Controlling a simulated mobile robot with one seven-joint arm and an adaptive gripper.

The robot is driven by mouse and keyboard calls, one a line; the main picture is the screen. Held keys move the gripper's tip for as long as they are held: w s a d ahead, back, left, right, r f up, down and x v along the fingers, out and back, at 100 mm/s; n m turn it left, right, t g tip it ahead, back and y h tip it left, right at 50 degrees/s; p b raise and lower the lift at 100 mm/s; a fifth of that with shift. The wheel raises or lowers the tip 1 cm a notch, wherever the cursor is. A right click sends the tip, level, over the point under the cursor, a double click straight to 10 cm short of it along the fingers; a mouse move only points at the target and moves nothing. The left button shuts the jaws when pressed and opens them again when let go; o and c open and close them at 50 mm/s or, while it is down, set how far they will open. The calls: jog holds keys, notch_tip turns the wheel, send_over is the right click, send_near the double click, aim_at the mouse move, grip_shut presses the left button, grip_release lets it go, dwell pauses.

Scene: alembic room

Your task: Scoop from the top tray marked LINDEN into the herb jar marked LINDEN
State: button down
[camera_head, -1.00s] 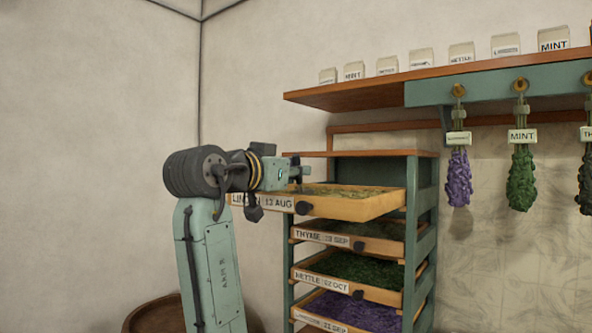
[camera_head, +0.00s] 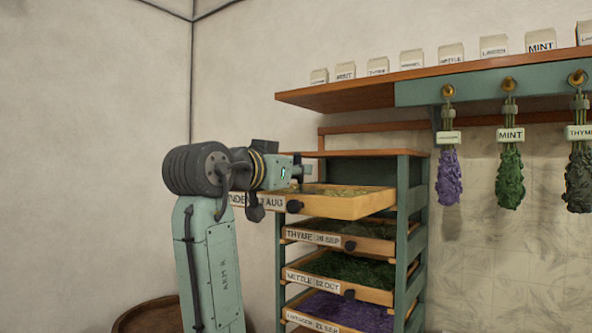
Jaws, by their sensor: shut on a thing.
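The top tray marked LINDEN (camera_head: 345,207) is pulled forward from the rack and holds pale greenish dried herb (camera_head: 335,190). My arm hides part of its label; "NDEN" and "AUG" still show. My gripper (camera_head: 302,172) is just above the left back part of this tray, pointing right. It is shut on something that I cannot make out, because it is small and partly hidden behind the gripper. The herb jar marked LINDEN is not in view.
Lower trays marked THYME (camera_head: 340,242), NETTLE (camera_head: 340,284) and one of purple herb (camera_head: 345,318) stick out below. A wooden shelf (camera_head: 335,97) with labelled packets overhangs at the upper right. Herb bunches (camera_head: 510,178) hang from pegs. A round wooden container (camera_head: 150,318) stands at the lower left.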

jog(key=shift+r+p, duration=1.5)
jog(key=shift+r, duration=1.45)
